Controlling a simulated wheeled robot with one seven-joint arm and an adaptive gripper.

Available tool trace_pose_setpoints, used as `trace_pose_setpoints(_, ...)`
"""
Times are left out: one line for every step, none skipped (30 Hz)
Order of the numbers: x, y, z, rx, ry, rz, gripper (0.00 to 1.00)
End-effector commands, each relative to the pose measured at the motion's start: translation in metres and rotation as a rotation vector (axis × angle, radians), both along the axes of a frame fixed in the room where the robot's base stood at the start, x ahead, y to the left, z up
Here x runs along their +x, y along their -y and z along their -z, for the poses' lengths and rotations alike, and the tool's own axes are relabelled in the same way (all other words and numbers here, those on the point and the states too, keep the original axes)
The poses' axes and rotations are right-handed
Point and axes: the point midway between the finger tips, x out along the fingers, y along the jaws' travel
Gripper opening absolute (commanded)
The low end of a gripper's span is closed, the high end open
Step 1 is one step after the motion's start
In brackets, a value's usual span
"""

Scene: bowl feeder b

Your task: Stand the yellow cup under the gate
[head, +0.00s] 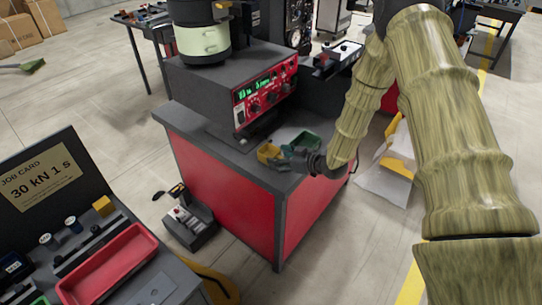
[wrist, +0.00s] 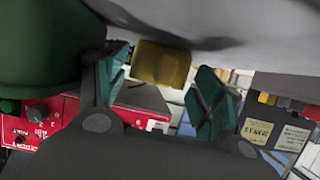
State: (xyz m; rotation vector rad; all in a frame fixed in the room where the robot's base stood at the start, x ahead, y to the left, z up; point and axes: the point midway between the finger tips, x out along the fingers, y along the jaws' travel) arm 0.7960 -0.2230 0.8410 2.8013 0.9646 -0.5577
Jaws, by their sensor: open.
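The yellow cup (head: 268,153) stands on the dark grey bench top near its front edge, below the feeder's control box. My gripper (head: 289,152) is low over the bench, just right of the cup. In the wrist view my gripper (wrist: 163,85) is open, with teal pads on both fingers. The yellow cup (wrist: 160,64) shows between the fingertips, closer to the left one; I cannot tell whether they touch. A green cup (head: 308,139) stands behind my gripper. The gate is not clearly seen; a dark part (head: 258,124) under the control box may belong to it.
The feeder bowl (head: 202,38) sits on the control box (head: 263,92), close behind the cups. A large dark green rounded body (wrist: 45,45) fills the wrist view's upper left. A side table at lower left carries a red tray (head: 108,266) and a job card (head: 38,178).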

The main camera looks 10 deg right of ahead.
Motion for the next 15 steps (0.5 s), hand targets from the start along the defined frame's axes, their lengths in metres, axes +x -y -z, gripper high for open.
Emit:
trace_pose_setpoints(0.0022, -0.0017, 0.0004, -0.001, 0.001, 0.000, 0.68)
trace_pose_setpoints(0.0029, -0.0024, 0.0010, -0.001, 0.001, 0.000, 0.68)
trace_pose_setpoints(0.0034, -0.0029, 0.0017, 0.000, 0.000, -0.001, 0.68)
trace_pose_setpoints(0.0037, -0.0033, 0.0019, -0.001, 0.000, -0.001, 0.68)
trace_pose_setpoints(0.0038, -0.0034, 0.0021, 0.000, 0.000, -0.001, 0.68)
trace_pose_setpoints(0.0038, -0.0035, 0.0022, 0.000, 0.000, -0.001, 0.68)
trace_pose_setpoints(0.0039, -0.0034, 0.0022, 0.000, 0.000, -0.001, 0.68)
trace_pose_setpoints(0.0038, -0.0035, 0.0022, 0.000, 0.000, -0.001, 0.68)
trace_pose_setpoints(0.0038, -0.0035, 0.0022, 0.000, 0.000, -0.001, 0.68)
trace_pose_setpoints(0.0037, -0.0034, 0.0022, 0.000, 0.000, -0.001, 0.66)
trace_pose_setpoints(0.0037, -0.0034, 0.0022, 0.000, 0.000, -0.001, 0.61)
trace_pose_setpoints(0.0038, -0.0033, 0.0022, 0.000, 0.000, -0.001, 0.53)
trace_pose_setpoints(0.0037, -0.0033, 0.0022, 0.000, 0.000, 0.000, 0.48)
trace_pose_setpoints(0.0037, -0.0033, 0.0022, 0.000, 0.000, 0.000, 0.42)
trace_pose_setpoints(0.0037, -0.0031, 0.0021, 0.000, 0.000, 0.000, 0.35)
